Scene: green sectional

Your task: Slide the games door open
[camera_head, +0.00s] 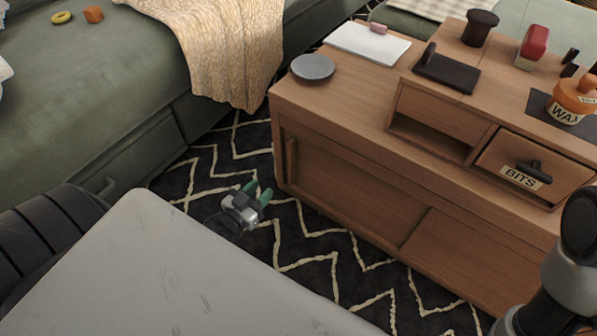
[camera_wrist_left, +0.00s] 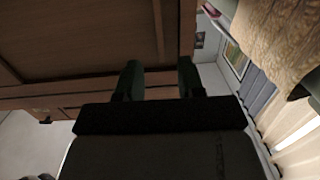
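The wooden cabinet (camera_head: 340,100) has two sliding doors low on its front. The left door (camera_head: 335,190) has an upright handle strip (camera_head: 291,160) near its left edge. The right door (camera_head: 470,262) is beside it; both look shut. I see no games label on either. My left gripper (camera_head: 258,192) is low over the rug, in front of and left of the left door, apart from the handle. In the left wrist view its two fingers (camera_wrist_left: 158,80) are spread with nothing between them, and wooden panels (camera_wrist_left: 80,45) fill the upper left. My right gripper is out of view.
A green sofa (camera_head: 90,90) with a cream blanket (camera_head: 225,50) stands left of the cabinet. A pale grey surface (camera_head: 170,270) fills the lower left. The BITS drawer (camera_head: 530,165) is above the right door. Patterned rug (camera_head: 310,245) lies clear before the doors.

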